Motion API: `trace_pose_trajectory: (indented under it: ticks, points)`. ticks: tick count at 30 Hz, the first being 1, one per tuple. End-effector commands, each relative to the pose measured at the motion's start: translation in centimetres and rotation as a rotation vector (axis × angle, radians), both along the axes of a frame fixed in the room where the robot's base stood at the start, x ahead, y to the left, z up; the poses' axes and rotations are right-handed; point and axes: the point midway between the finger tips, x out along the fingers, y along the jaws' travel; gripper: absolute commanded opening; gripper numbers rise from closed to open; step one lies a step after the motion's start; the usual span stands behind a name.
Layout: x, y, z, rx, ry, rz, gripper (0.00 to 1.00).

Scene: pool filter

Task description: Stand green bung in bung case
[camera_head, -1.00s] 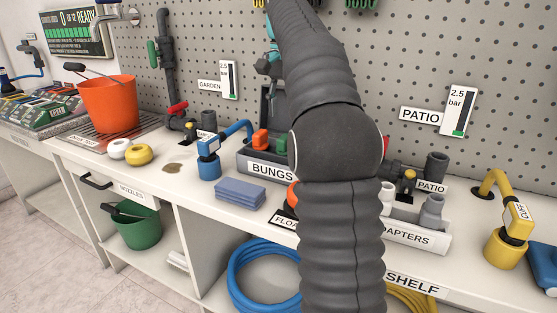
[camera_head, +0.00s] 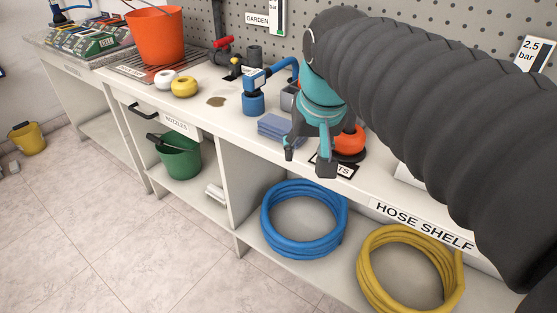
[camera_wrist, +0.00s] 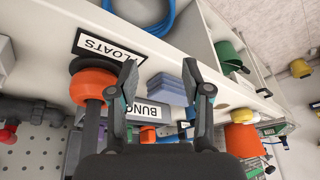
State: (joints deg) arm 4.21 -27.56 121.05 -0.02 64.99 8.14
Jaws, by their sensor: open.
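My gripper (camera_head: 308,160) is open and empty, pointing down near the counter's front edge. In the wrist view its two fingers (camera_wrist: 160,75) are spread apart. The grey bung case shows in the wrist view by its upside-down front label (camera_wrist: 146,111), between and beyond the fingers, partly hidden by them. In the head view only a sliver of the grey case (camera_head: 288,99) seems to show behind my gripper. An orange bung (camera_wrist: 147,134) shows past the label in the wrist view. I cannot make out the green bung in either current view.
Stacked blue pads (camera_head: 278,128) lie beside my gripper. An orange float (camera_head: 349,140) stands close to its right, behind the floats label (camera_head: 335,168). Blue hose (camera_head: 304,222) lies on the shelf below.

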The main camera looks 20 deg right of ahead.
Motion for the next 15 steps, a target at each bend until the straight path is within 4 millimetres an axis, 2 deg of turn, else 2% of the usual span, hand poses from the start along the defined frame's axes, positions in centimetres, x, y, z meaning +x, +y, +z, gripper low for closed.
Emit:
trace_pose_trajectory:
  ticks: [1,6,10,15]
  points:
    - [-1.7,0.6,-1.6,-0.01,-0.02,0.038,0.49]
    - [-5.4,1.8,-6.1,-0.043,-0.08,0.142,0.49]
    - [-6.9,2.2,-8.2,-0.058,-0.106,0.187,0.49]
    - [-7.4,2.3,-9.1,-0.064,-0.115,0.205,0.49]
